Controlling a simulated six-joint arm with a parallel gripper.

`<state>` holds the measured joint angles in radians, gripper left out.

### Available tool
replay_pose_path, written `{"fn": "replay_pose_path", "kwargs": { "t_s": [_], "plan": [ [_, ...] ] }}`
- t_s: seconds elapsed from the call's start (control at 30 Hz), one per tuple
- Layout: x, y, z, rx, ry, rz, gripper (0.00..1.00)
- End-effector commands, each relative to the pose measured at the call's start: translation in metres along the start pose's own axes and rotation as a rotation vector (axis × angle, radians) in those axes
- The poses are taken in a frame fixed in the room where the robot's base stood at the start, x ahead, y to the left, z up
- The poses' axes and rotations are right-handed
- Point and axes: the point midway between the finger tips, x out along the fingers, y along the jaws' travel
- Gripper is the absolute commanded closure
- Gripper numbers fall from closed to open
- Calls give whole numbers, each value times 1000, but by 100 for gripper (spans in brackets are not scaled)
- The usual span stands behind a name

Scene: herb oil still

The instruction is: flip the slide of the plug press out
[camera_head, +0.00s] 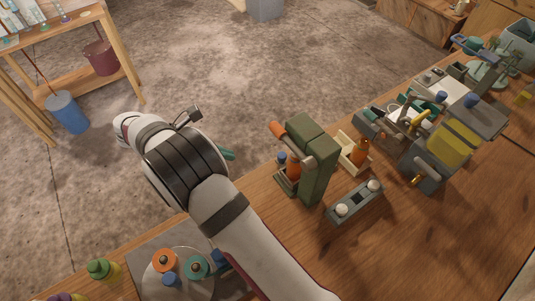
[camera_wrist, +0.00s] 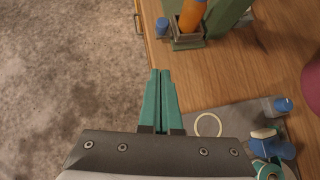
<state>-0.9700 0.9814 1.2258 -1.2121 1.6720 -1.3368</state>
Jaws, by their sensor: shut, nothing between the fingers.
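The plug press is a dark green upright block (camera_head: 312,160) on the wooden bench, with an orange-ended lever at its upper left. At its lower left is a grey slide or holder (camera_head: 286,182) with an orange cylinder and a blue knob. In the wrist view, the grey holder (camera_wrist: 187,40) with the orange cylinder stands at the top, near the bench edge. My gripper (camera_wrist: 161,73) has its teal fingers together and empty, short of the press. In the head view, its teal fingertip (camera_head: 229,154) shows left of the press; my wrist hides the rest.
A grey mat with a round plate (camera_head: 160,283) and orange, teal and blue pieces lies at the front left. A grey block with two white knobs (camera_head: 355,202) and a wooden tray (camera_head: 349,160) with an orange bottle are right of the press. Open floor lies beyond the bench edge.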

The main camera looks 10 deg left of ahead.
Motion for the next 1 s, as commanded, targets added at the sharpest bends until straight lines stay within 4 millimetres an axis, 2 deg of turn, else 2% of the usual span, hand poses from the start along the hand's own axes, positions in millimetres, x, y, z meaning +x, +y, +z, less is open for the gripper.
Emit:
{"fn": "replay_pose_path", "kwargs": {
  "t_s": [0.17,0.57,0.73,1.0],
  "plan": [
    [17,0,0,0,-1,-2,100],
    [104,-1,0,2,1,-5,100],
    [121,-1,21,5,2,-3,100],
    [129,-1,29,3,2,-2,100]
  ]
}}
